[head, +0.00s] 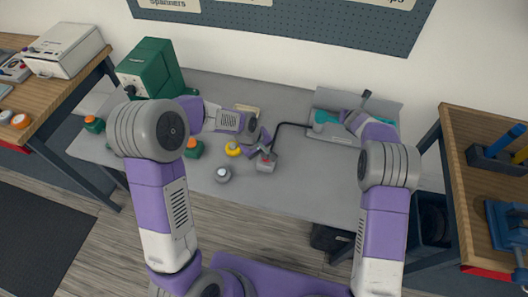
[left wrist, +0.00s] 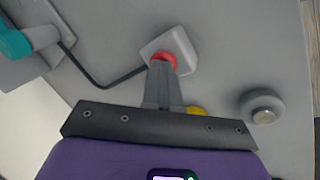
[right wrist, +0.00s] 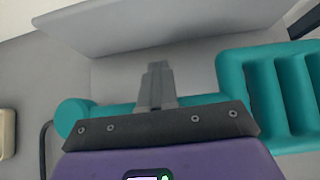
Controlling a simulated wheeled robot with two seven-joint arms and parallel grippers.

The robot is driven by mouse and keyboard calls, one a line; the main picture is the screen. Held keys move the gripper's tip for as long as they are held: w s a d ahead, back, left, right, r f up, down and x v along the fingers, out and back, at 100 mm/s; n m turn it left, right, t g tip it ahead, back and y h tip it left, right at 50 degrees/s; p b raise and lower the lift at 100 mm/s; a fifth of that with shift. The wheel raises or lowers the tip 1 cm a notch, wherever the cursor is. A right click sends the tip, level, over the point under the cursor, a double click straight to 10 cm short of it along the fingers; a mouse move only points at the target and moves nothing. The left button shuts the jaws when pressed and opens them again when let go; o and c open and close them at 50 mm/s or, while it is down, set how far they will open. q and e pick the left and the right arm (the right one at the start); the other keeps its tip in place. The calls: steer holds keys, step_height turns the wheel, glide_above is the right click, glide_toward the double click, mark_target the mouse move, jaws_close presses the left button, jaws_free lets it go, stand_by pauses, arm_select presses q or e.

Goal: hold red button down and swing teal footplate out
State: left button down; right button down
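The red button (left wrist: 163,60) sits on a small pale box (left wrist: 182,44), which also shows in the head view (head: 266,166). My left gripper (left wrist: 161,68) is shut, its fingertips at the red button and overlapping its near edge; I cannot tell how far the button is pressed. The teal footplate (right wrist: 262,86) has a slotted plate at right and a bar running left to a round end (right wrist: 72,115). My right gripper (right wrist: 157,68) is shut, its fingers crossing in front of the bar, tips over the grey housing (right wrist: 200,70). Contact there is unclear.
A dark cable (head: 290,124) joins the button box to the footplate's unit. A yellow button (head: 233,149), a grey button (head: 223,174) and green boxes with orange buttons (head: 94,124) stand nearby. A green machine (head: 150,68) is at the back left. The front of the table is clear.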

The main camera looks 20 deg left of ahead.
arm_select(q)
steer(key=shift+f, duration=0.1)
arm_select(e)
steer(key=shift+s+f, duration=0.1)
steer(key=shift+f, duration=0.35)
steer(key=shift+s+a, duration=0.15)
steer(key=shift+s, duration=0.4)
steer(key=shift+s+r, duration=0.1)
steer(key=shift+s, duration=1.25)
steer(key=shift+w+r, duration=0.25)
steer(key=shift+r, duration=0.9)
steer(key=shift+w+r, duration=0.3)
steer(key=shift+r, duration=0.85)
steer(key=shift+w+r, duration=0.25)
steer(key=shift+r, duration=0.9)
